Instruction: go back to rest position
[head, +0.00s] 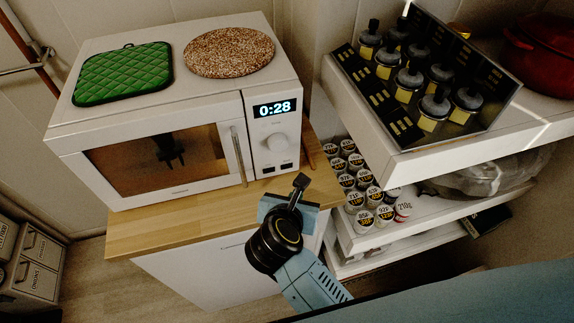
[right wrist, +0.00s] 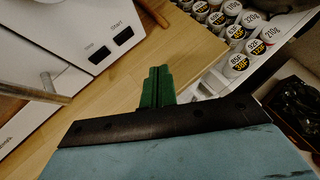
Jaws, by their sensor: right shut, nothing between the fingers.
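My right gripper (head: 300,184) is in front of the microwave's lower right corner, over the front edge of the wooden counter. In the right wrist view its green fingers (right wrist: 157,88) are together with nothing between them. The white microwave (head: 190,193) stands on the counter (head: 180,225) with its door shut and its display reading 0:28. A dark shape shows in its window; I cannot tell whether it is a reflection. My left gripper is not in view.
A green quilted pad (head: 123,73) and a round speckled mat (head: 229,52) lie on the microwave. At right, white shelves (head: 440,150) hold a rack of jars (head: 440,75), several cans (head: 365,197) and a red pot (head: 545,55). Grey bins (head: 35,262) stand at lower left.

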